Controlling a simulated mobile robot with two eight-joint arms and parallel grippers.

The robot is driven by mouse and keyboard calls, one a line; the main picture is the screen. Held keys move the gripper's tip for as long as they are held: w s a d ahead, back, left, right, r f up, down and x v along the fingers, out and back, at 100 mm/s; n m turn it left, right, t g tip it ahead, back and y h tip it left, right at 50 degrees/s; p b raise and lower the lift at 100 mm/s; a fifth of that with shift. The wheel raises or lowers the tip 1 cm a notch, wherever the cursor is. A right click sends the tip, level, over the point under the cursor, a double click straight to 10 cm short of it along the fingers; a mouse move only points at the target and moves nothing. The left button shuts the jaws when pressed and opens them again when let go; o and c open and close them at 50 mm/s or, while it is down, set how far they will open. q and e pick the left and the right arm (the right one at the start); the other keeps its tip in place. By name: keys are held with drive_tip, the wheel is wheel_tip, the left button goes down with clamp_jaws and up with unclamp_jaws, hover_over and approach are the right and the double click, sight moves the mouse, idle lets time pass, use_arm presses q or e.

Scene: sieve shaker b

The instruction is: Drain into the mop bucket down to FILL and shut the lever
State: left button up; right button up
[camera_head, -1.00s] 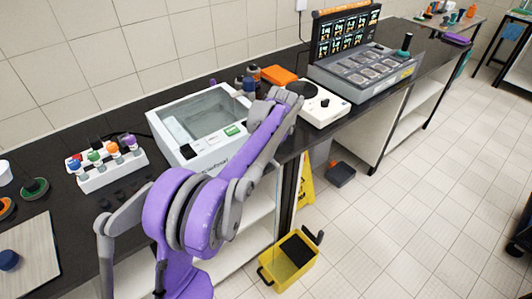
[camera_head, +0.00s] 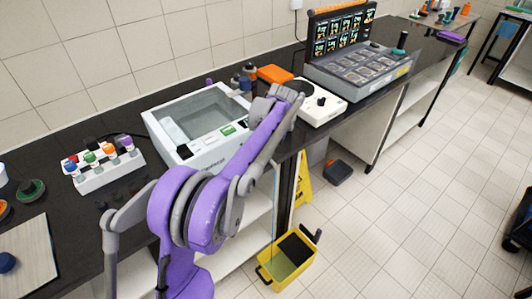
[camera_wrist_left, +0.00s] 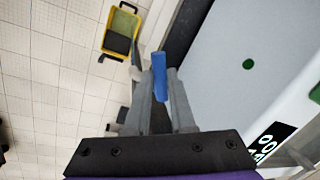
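The water bath (camera_head: 200,125) is a white box with a clear-topped basin on the counter. Its white front shows in the left wrist view (camera_wrist_left: 235,70). My left gripper (camera_wrist_left: 159,85) has its fingers closed about a blue lever (camera_wrist_left: 159,72) beside that front. In the head view my purple arm hides this gripper and the lever. The yellow mop bucket (camera_head: 262,273) stands on the floor below, with a dark wringer and greenish liquid inside; it also shows in the left wrist view (camera_wrist_left: 107,42). A thin pale stream appears above it. I cannot make out a FILL mark. My right gripper is out of view.
A rack of colour-capped bottles (camera_head: 95,178) stands left of the bath. A white hotplate-like device (camera_head: 322,108) and a grey panel unit (camera_head: 360,75) stand right. A yellow floor sign (camera_head: 303,182) is behind the bucket.

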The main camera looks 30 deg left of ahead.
use_arm(q)
drive_tip(key=o, duration=0.4)
drive_tip(key=r, duration=0.3)
drive_tip(key=d+r, duration=0.1)
drive_tip(key=r, duration=0.3)
drive_tip(key=d+r, duration=0.1)
drive_tip(key=r, duration=0.2)
drive_tip(key=shift+w+r+p, duration=0.15)
drive_tip(key=shift+r+p, duration=0.2)
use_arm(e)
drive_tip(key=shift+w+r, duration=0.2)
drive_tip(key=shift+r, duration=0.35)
